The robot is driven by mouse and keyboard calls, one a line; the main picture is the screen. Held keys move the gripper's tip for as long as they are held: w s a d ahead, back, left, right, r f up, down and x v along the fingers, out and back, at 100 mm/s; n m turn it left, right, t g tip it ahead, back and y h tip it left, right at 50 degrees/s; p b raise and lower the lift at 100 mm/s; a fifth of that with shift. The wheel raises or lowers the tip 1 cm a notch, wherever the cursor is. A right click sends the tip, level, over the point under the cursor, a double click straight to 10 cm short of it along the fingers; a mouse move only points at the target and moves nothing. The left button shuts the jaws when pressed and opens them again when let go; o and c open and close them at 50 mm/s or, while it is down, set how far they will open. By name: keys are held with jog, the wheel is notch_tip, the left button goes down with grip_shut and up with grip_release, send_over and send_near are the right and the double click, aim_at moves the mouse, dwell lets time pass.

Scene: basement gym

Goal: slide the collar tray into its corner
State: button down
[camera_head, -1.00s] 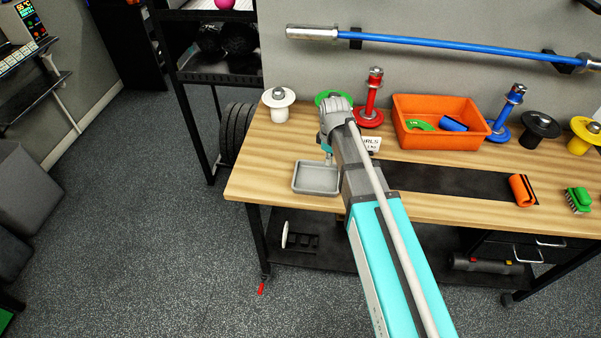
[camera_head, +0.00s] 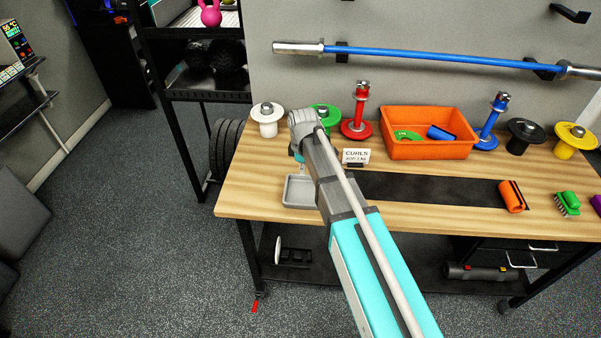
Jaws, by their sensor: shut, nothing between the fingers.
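The collar tray (camera_head: 299,203) is a shallow grey open tray near the front edge of the wooden bench, toward its left end. It looks empty, and my arm hides its right side. My gripper (camera_head: 301,169) is at the tray's back side, low over the bench, shut and holding nothing. My wrist and arm partly cover it, and I cannot tell whether its fingertips touch the tray.
Bare bench top (camera_head: 250,190) lies left of the tray. A white sign reading CURLS (camera_head: 356,155) and a dark mat (camera_head: 430,188) are to the right. Behind stand a white weight holder (camera_head: 267,128), a green one (camera_head: 325,113), a red one (camera_head: 357,128) and an orange bin (camera_head: 385,148).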

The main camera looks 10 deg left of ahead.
aim_at(291, 191)
jog(key=shift+f+b, duration=4.65)
jog(key=shift+f, duration=0.2)
jog(key=shift+w+a+r, duration=0.1)
jog(key=shift+a, duration=0.9)
jog(key=shift+w+a+r, duration=0.1)
jog(key=shift+a, duration=0.9)
jog(key=shift+w, duration=0.15)
